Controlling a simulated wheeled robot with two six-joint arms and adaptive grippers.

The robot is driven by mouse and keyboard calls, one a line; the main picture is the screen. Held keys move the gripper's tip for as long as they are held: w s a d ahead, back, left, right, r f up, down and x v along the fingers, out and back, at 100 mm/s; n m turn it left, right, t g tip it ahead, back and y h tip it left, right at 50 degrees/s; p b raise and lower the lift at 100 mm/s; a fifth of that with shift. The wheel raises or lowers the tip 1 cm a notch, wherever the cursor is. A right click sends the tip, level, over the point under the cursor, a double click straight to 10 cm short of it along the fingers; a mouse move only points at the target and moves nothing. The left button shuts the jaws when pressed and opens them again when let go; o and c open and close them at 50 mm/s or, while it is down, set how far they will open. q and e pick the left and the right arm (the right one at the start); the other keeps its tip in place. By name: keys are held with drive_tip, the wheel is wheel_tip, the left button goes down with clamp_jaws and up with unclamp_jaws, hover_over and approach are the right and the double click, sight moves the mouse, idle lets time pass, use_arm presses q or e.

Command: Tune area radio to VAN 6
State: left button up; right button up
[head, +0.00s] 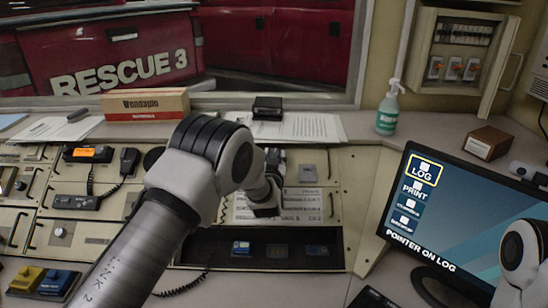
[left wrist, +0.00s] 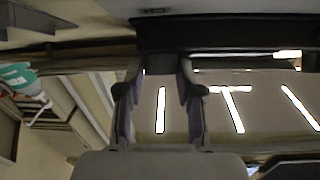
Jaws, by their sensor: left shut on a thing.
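A pale lettered panel (head: 240,208) with rows of small print sits in the middle of the console, partly hidden by my left arm. The print is too small to read surely, so I cannot tell which channel is set. My left gripper (head: 265,208) is low against this panel, its fingertips mostly hidden behind the wrist. My right gripper is out of view.
A radio with an orange display (head: 87,154) and handset stands at the left. A dark recess with cards (head: 325,250) lies below the panel. A monitor (head: 465,225) reading "POINTER ON LOG" stands at the right. A spray bottle (head: 388,115) and a box (head: 145,104) stand on the ledge.

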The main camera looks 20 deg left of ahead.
use_arm(q)
drive_tip(key=shift+f+n+y, duration=0.1)
drive_tip(key=shift+n+y, duration=0.4)
drive_tip(key=n+y, duration=0.1)
drive_tip(key=n+g+y+b, duration=0.1)
drive_tip(key=n, duration=0.1)
drive_tip(key=shift+w+d+n+g+y, duration=0.1)
drive_tip(key=shift+d+n+g+y, duration=0.2)
drive_tip(key=shift+y, duration=0.1)
drive_tip(key=shift+w+d+n+g+y, duration=0.1)
drive_tip(key=shift+n+g+y, duration=0.9)
drive_tip(key=shift+n, duration=0.45)
drive_tip(key=shift+w+d+n+g+y, duration=0.1)
drive_tip(key=shift+n+g+y, duration=0.85)
drive_tip(key=shift+n, duration=0.5)
drive_tip(key=o, duration=1.2)
drive_tip(key=shift+c, duration=0.2)
wheel_tip(320, 180, up, 10)
